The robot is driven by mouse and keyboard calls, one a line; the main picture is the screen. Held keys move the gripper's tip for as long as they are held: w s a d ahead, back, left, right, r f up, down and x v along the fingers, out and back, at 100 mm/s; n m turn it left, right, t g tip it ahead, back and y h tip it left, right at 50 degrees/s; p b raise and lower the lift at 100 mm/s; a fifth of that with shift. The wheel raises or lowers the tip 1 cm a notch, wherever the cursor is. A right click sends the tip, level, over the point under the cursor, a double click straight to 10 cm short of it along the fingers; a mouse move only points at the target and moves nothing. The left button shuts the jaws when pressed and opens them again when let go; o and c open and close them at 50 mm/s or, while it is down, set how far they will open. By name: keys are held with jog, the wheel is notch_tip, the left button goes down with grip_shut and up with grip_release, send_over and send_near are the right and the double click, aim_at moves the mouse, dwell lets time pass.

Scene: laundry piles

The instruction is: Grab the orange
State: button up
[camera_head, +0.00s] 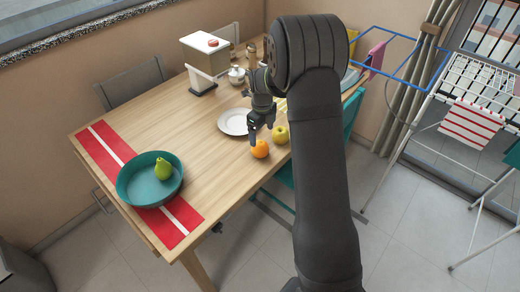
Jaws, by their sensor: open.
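The orange (260,149) lies on the wooden table near its right edge, beside a yellow-green apple (280,134). My gripper (262,138) is just above and behind the orange, with its fingers pointing down. The gripper is open and holds nothing that I can see. I cannot tell whether a fingertip touches the orange. My arm hides part of the table's right side.
A white plate (232,122) lies close behind the gripper. A teal bowl (135,191) with a green pear (163,168) stands on a red and white runner (103,146) at the left. The middle of the table (170,120) is clear. Drying racks stand at the right.

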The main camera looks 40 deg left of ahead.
aim_at(260, 143)
notch_tip(260, 143, down, 3)
jog(key=shift+f, duration=0.1)
jog(key=shift+s+a+f, duration=0.15)
jog(key=shift+f, duration=1.2)
jog(key=shift+s+a+f, duration=0.1)
jog(key=shift+s+f, duration=0.05)
jog(key=shift+f, duration=1.2)
jog(key=c, duration=1.1)
